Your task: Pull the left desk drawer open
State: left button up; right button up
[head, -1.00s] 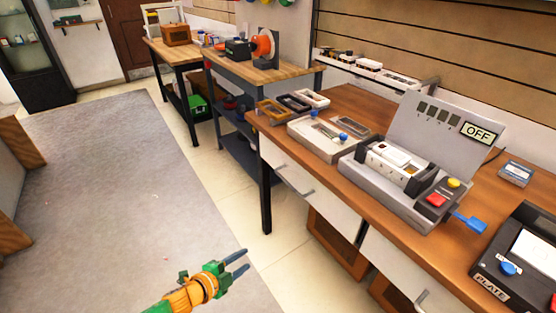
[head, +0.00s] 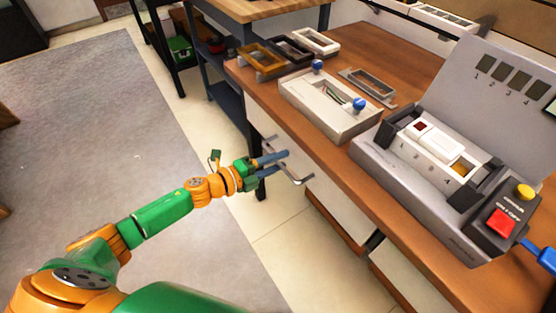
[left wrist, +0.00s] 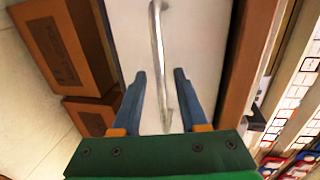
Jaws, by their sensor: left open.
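The left desk drawer has a white front (head: 325,197) under the wooden desk top, and it looks shut. Its metal bar handle (head: 299,179) is beside my left gripper (head: 287,158) in the head view. In the left wrist view the handle (left wrist: 157,45) runs lengthwise over the white drawer front (left wrist: 198,40). My left gripper's two blue fingers (left wrist: 160,75) are open, with the handle between them in the picture. I cannot tell how far the fingertips are from the handle. My right gripper is not in view.
The desk (head: 262,100) carries a white box with blue knobs (head: 330,105), small trays (head: 290,48) and a grey machine with a red button (head: 500,223). The floor (head: 100,140) left of the desk is open.

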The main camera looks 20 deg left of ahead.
pick_arm(q)
jog(key=shift+c, duration=0.2)
grip_shut()
dwell(1.3)
